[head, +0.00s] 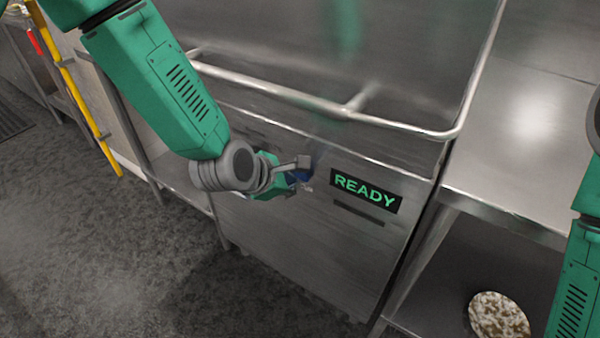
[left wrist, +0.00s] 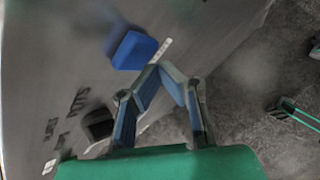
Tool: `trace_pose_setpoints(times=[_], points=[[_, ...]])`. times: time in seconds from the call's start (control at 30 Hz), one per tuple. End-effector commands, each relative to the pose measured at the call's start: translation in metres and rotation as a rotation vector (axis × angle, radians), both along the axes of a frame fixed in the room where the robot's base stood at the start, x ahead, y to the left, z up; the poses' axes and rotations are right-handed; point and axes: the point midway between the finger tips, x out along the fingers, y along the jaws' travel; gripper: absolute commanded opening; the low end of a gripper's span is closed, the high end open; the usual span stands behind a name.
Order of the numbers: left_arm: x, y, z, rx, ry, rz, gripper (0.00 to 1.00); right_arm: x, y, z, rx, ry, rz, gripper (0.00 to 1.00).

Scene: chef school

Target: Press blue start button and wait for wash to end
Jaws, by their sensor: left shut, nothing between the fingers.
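The dishwasher (head: 290,250) is a steel machine with a dark display (head: 366,191) that reads READY in green. The blue start button (left wrist: 134,50) shows in the left wrist view on the steel front, just beyond the fingertips. In the head view the button is mostly hidden by my left gripper (head: 306,170), which is at the machine's front, left of the display. In the left wrist view my left gripper (left wrist: 160,72) is shut and empty, its tips close below the button; I cannot tell whether they touch. My right gripper is not in view; only part of that arm shows.
A bar handle (head: 290,95) runs across the front of the machine. A steel counter (head: 530,130) stands to the right, with a speckled round item (head: 497,315) on its lower shelf. A yellow pole (head: 75,90) stands at the left. The floor in front is clear.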

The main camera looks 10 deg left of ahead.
Motion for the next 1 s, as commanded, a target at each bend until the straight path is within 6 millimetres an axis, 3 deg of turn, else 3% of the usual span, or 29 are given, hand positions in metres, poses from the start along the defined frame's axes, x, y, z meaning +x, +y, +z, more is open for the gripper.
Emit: trace_pose_setpoints(times=[1.0], points=[[0.0108, -0.0041, 0.0016, 0.000, 0.000, 0.000, 0.00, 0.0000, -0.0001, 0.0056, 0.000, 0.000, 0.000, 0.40]])
